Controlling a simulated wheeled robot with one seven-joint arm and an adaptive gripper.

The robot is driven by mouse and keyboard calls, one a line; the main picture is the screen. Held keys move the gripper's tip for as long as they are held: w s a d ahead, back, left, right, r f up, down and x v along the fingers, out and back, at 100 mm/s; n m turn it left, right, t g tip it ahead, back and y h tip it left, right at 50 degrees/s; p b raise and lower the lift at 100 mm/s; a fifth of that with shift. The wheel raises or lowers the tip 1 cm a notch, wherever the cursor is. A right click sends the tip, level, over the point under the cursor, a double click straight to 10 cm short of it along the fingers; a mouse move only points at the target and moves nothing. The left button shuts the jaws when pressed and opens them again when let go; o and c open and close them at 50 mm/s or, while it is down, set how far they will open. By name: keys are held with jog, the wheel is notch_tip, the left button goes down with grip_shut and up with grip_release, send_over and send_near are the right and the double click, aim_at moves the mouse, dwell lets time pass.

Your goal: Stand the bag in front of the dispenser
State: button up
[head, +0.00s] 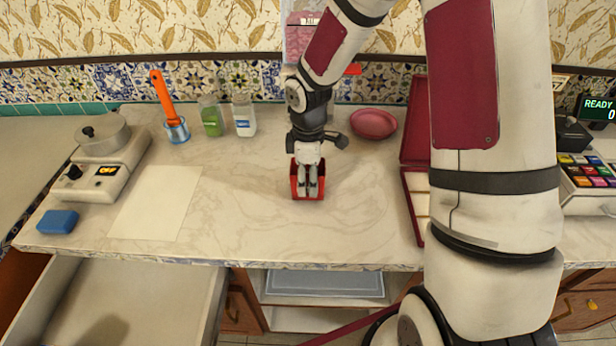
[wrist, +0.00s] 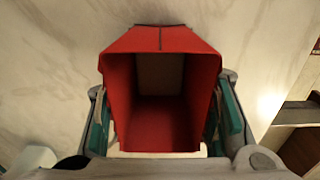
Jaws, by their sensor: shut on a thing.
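The red bag (head: 295,187) is in my gripper (head: 309,188), over the middle of the marble counter. In the wrist view the bag (wrist: 160,42) has its open, empty mouth toward the camera. The teal-padded fingers of my gripper (wrist: 165,112) are shut on its two sides. I cannot tell whether its base touches the counter. The dispenser (head: 300,38), with pink contents and a label, stands at the back wall behind my arm. My arm hides its lower part; a bit of red (head: 353,70) shows beside the arm.
A pink bowl (head: 373,124) sits back right of the bag, and a dark red open case (head: 413,190) stands farther right. Two jars (head: 211,116) (head: 243,115) and a cup with an orange-handled tool (head: 176,130) stand back left. A paper sheet (head: 155,203) lies left. Counter around the bag is clear.

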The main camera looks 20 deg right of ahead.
jog(key=shift+f, duration=0.15)
jog(key=o, duration=1)
jog(key=shift+c, duration=0.2)
notch_tip(320, 180, up, 12)
jog(key=s+r+m+t+h, duration=0.1)
jog(key=s+r+m+t, duration=0.1)
jog(key=s+r+m, duration=0.65)
jog(key=s+r+m+t+y, duration=0.1)
jog(key=s+r+m, duration=0.4)
jog(key=s, duration=0.9)
notch_tip(320, 180, up, 3)
jog(key=shift+s+d+f+t+p, duration=0.15)
jog(key=shift+s+t+p, duration=0.25)
jog(key=shift+t, duration=0.5)
